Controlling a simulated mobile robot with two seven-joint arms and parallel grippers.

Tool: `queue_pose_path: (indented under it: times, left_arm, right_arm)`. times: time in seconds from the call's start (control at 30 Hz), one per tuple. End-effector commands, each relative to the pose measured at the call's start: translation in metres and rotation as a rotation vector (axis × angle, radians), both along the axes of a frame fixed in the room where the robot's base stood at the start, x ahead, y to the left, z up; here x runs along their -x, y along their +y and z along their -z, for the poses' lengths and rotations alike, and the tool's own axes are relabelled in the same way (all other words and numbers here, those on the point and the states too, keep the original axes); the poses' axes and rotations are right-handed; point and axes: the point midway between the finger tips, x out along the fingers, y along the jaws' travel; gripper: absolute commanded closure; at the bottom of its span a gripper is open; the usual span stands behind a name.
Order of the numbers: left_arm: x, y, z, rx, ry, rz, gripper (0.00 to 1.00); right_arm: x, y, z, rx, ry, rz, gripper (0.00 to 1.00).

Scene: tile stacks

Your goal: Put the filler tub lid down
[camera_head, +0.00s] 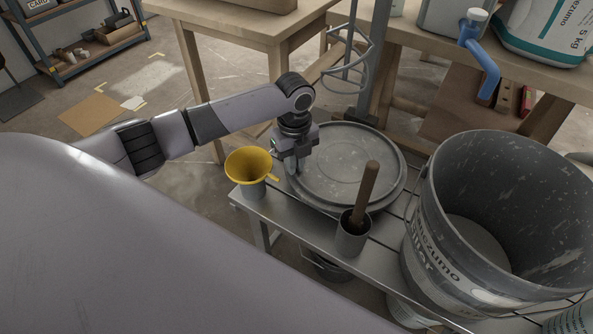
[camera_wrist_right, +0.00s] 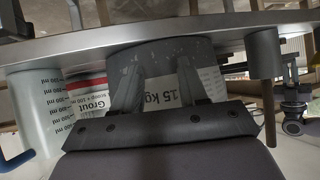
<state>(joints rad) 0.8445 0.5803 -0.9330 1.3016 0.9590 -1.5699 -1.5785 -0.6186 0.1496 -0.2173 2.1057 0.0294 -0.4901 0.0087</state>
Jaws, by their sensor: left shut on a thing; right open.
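The filler tub lid (camera_head: 350,165) is a wide round grey disc with a raised rim, seen in the head view at the bench's far side. My left gripper (camera_head: 297,168) is shut on its left rim from above. The lid looks about level; whether it rests fully on the bench is unclear. The big grey filler tub (camera_head: 440,245) stands open at the right. My right gripper (camera_wrist_right: 158,85) is open in the right wrist view, its fingers apart before a dark grey surface and a label reading "15 kg". The right gripper is not visible in the head view.
A yellow funnel (camera_head: 249,168) stands in a cup left of the lid. A grey cup (camera_head: 353,238) with a wooden handle (camera_head: 365,190) stands in front of it. The narrow grey bench (camera_head: 300,218) is crowded. A wire whisk (camera_head: 345,70) hangs behind the lid.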

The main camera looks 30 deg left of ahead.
Motion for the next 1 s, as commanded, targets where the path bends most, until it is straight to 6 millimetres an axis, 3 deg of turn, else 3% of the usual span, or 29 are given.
queue_pose_path:
  times: [0.03, 0.13, 0.77, 0.8, 0.83, 1.0]
  left_arm:
    - [0.000, 0.000, 0.014, 0.000, 0.002, -0.001, 1.00]
    - [0.000, 0.000, 0.025, -0.001, -0.001, -0.002, 1.00]
    - [0.000, 0.000, 0.036, 0.000, 0.000, -0.001, 1.00]
    - [0.000, 0.000, 0.036, -0.001, 0.001, -0.001, 0.77]
    - [0.000, 0.000, 0.036, -0.001, 0.001, -0.001, 0.67]
    - [0.000, 0.000, 0.036, 0.000, 0.000, -0.001, 0.64]
  right_arm:
    - [-0.001, 0.001, 0.004, 0.000, -0.005, -0.003, 0.57]
    - [-0.003, 0.004, 0.001, 0.001, -0.013, -0.009, 0.57]
    - [-0.003, 0.005, -0.003, 0.001, -0.019, -0.016, 0.57]
    - [-0.003, 0.005, -0.003, 0.001, -0.019, -0.016, 0.57]
    - [-0.003, 0.005, -0.002, 0.002, -0.019, -0.017, 0.57]
    - [-0.003, 0.005, -0.002, 0.004, -0.018, -0.018, 0.57]
